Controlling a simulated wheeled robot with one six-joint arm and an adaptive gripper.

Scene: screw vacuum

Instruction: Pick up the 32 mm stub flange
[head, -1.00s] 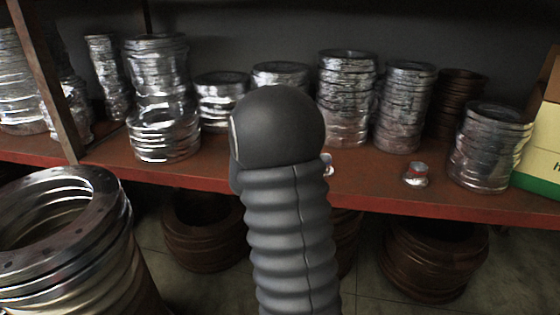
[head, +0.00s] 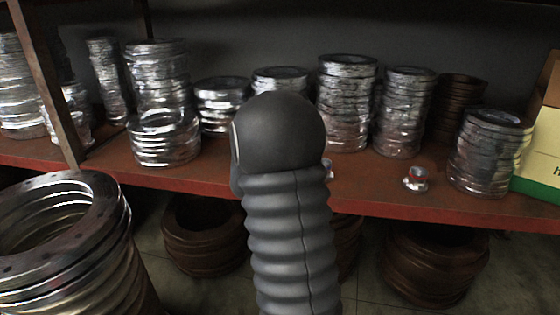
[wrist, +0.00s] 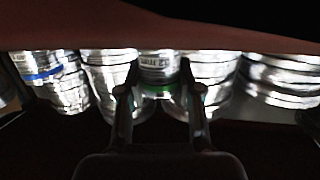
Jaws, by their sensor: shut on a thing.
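In the wrist view my gripper (wrist: 160,92) has its two dark fingers on either side of a shiny silver stub flange (wrist: 160,72) with a green band. Its label is partly covered and seems to end in "2 mm". The fingers are shut on it. The flange stands among larger silver pieces; I cannot tell whether it is clear of the surface. In the head view my dark ribbed arm hides the gripper and the held flange. A small silver and red piece (head: 416,179) sits near the shelf's front edge, and another shiny bit (head: 328,168) peeks out beside the arm.
Stacks of silver rings (head: 347,105) line the red-brown shelf (head: 220,180). A wooden post (head: 48,85) stands left and a yellow-green box (head: 541,150) right. Large flanges (head: 50,225) are stacked at the left front. In the wrist view a blue-banded silver piece (wrist: 45,76) stands left.

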